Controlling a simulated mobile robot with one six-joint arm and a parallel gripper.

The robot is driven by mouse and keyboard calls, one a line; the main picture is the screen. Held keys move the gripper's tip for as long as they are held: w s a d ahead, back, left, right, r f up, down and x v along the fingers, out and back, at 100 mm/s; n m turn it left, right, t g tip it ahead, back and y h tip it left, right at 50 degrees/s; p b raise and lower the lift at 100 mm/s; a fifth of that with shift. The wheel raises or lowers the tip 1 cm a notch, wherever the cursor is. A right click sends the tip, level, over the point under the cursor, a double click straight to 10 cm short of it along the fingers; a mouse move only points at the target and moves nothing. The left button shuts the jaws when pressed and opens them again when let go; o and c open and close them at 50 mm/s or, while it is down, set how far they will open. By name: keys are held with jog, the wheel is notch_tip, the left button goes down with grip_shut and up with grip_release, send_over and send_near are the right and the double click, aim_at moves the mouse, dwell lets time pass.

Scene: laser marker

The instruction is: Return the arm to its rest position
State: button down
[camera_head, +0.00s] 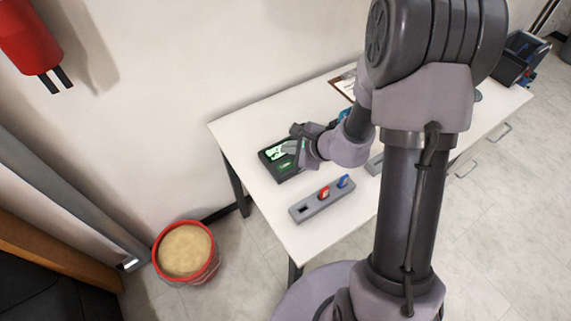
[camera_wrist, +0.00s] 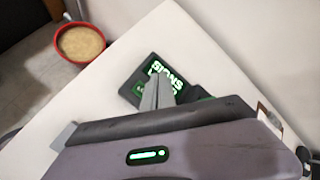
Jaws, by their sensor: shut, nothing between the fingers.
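My arm rises in front of the white table (camera_head: 262,122) and bends down over it. My gripper (camera_head: 296,150) is shut and empty, over a black device with a lit green screen (camera_head: 277,153). In the wrist view the shut fingers (camera_wrist: 157,90) point at the same device, whose green lettering (camera_wrist: 172,68) shows beside them. I cannot tell whether the fingertips touch it. My arm hides part of the table's right side.
A grey block (camera_head: 322,201) with a red and a blue piece in it lies near the table's front edge. A red bucket of sand (camera_head: 186,251) stands on the floor at left. A dark bin (camera_head: 517,60) is at the far right end.

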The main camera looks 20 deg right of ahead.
jog(key=s+a+r+n+g+y, duration=0.1)
jog(key=s+a+r+n+y, duration=0.1)
jog(key=s+a+r+n, duration=0.45)
jog(key=s+a+r+n+g+y, duration=0.1)
jog(key=a+r+n, duration=0.15)
jog(key=r, duration=0.75)
jog(key=s+d+r+n+h, duration=0.2)
jog(key=s+r+n, duration=0.1)
jog(key=s, duration=0.5)
jog(key=s+d+r+n+h, duration=0.2)
jog(key=s+r+n+h, duration=0.1)
jog(key=s, duration=0.5)
jog(key=shift+s+d+n+h, duration=0.3)
jog(key=shift+s+n, duration=0.1)
jog(key=shift+n, duration=0.4)
